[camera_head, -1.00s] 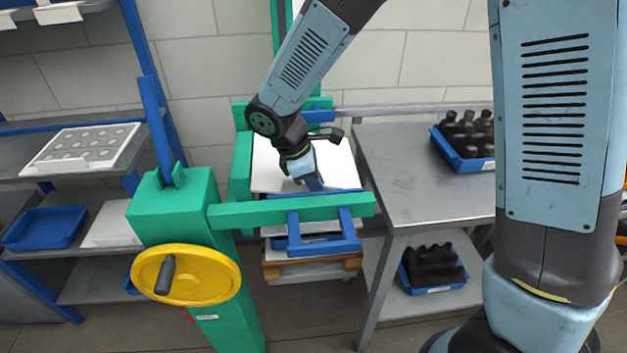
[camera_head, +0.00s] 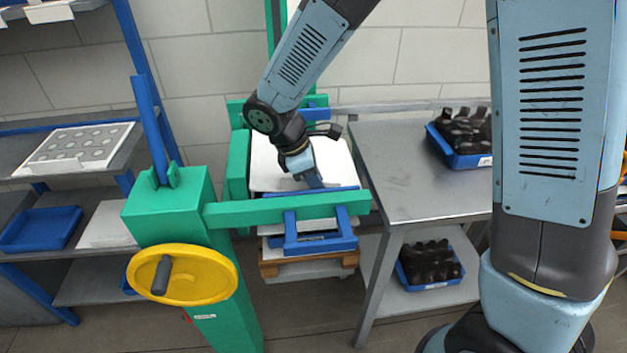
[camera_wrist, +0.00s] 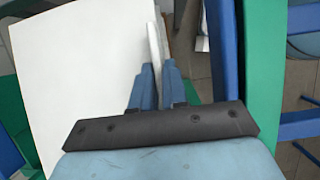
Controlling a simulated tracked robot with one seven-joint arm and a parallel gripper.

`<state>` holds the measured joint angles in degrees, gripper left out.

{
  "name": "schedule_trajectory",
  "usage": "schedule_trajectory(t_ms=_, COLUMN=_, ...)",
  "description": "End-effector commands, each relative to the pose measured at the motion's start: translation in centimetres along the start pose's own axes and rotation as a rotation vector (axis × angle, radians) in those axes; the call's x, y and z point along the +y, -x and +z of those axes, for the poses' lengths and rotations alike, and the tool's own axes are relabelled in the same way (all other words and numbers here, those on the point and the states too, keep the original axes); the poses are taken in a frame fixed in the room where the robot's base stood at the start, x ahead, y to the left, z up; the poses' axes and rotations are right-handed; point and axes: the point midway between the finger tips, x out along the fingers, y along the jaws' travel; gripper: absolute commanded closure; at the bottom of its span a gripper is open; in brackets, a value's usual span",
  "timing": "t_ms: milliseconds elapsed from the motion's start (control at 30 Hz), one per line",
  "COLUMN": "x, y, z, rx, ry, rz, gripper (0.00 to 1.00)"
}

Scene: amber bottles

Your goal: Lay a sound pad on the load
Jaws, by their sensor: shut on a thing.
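A flat white pad (camera_head: 335,168) lies inside the green press frame (camera_head: 290,207), over the stacked load, with a blue bar along its near edge. My gripper (camera_head: 315,183) points down at the pad's near part. In the wrist view, the gripper (camera_wrist: 156,75) is shut on a thin upright white edge (camera_wrist: 154,42). The pad's broad white face (camera_wrist: 75,70) spreads to the left of the fingers. I cannot tell whether the pad rests fully on the load. The load's top is hidden; a wooden pallet (camera_head: 310,262) shows below.
A yellow handwheel (camera_head: 210,274) and green post stand at the front left. A shelf at left holds a white board with round marks (camera_head: 60,158) and a blue tray (camera_head: 40,229). A steel table (camera_head: 410,185) at right carries a blue crate of dark bottles (camera_head: 461,160); its middle is clear.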

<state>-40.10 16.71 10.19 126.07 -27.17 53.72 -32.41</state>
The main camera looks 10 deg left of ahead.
Motion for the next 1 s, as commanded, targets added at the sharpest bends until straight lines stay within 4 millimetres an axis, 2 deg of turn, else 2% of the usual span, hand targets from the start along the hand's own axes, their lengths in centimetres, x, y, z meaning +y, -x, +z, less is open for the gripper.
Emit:
schedule_trajectory(t_ms=567, x=0.01, y=-0.18, z=-0.02, rx=0.0, ry=-0.001, rz=-0.001, gripper=1.0)
schedule_trajectory(t_ms=600, x=0.02, y=-0.19, z=-0.02, rx=0.0, ry=-0.002, rz=0.0, gripper=0.85)
schedule_trajectory(t_ms=900, x=0.02, y=-0.19, z=-0.01, rx=0.0, ry=-0.002, rz=-0.001, gripper=0.57)
schedule_trajectory(t_ms=1000, x=0.02, y=-0.19, z=-0.01, rx=0.0, ry=-0.002, rz=-0.001, gripper=0.57)
